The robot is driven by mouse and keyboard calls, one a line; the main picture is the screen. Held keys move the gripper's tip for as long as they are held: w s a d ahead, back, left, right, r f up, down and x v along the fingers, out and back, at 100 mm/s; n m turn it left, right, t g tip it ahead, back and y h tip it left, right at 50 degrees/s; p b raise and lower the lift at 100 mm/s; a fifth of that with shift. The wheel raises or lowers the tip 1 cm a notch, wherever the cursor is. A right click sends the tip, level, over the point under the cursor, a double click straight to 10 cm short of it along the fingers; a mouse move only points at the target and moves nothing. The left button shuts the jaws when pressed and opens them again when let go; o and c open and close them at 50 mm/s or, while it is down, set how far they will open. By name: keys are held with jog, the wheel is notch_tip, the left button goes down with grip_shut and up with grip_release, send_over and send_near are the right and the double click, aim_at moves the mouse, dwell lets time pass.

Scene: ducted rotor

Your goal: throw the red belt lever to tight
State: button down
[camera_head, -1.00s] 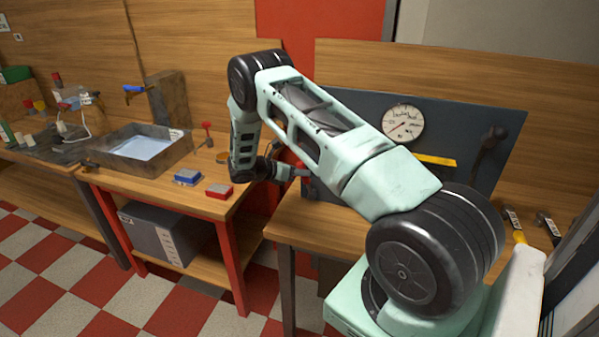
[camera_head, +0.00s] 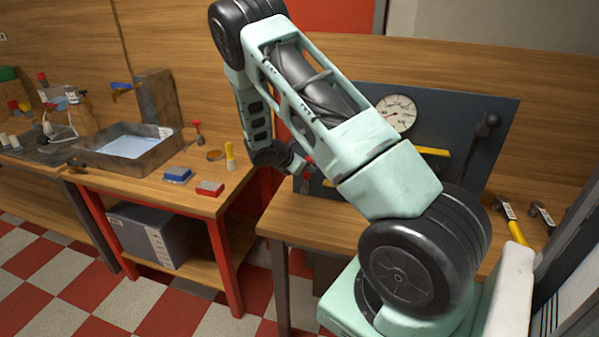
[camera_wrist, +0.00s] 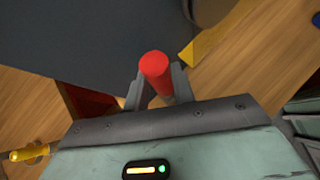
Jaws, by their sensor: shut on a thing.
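The red belt lever shows its red, rounded grip (camera_wrist: 155,66) in the wrist view, between the two grey fingers of my gripper (camera_wrist: 158,86). In the head view a bit of red (camera_head: 309,160) shows at my gripper (camera_head: 303,167), in front of the lower left part of the dark grey panel (camera_head: 460,105). My gripper is shut on the lever. The lever's lower part and pivot are hidden by my gripper, and any tight or slack marking cannot be seen.
The panel also bears a round dial gauge (camera_head: 396,113), a yellow strip (camera_head: 431,151) and a black handle (camera_head: 488,124). On the left bench stand a metal basin (camera_head: 128,147), another red-topped handle (camera_head: 197,128), a yellow handle (camera_head: 229,155), and blue (camera_head: 178,175) and red (camera_head: 210,188) blocks.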

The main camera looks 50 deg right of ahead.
jog(key=shift+s+d+f+m+t+b, duration=0.25)
jog(key=shift+s+t+b, duration=0.2)
jog(key=shift+b, duration=0.65)
jog(key=shift+s+r+y, duration=0.1)
jog(key=shift+s+y, duration=0.1)
jog(key=shift+y, duration=0.1)
jog(key=shift+r, duration=0.1)
jog(key=c, duration=1.5)
grip_release()
jog(key=shift+o, duration=0.2)
jog(key=b+v, duration=0.1)
jog(key=v, duration=1.6)
jog(key=shift+s+b, duration=0.2)
jog(key=shift+b, duration=0.1)
jog(key=shift+a+r, duration=0.1)
jog(key=shift+a, duration=0.05)
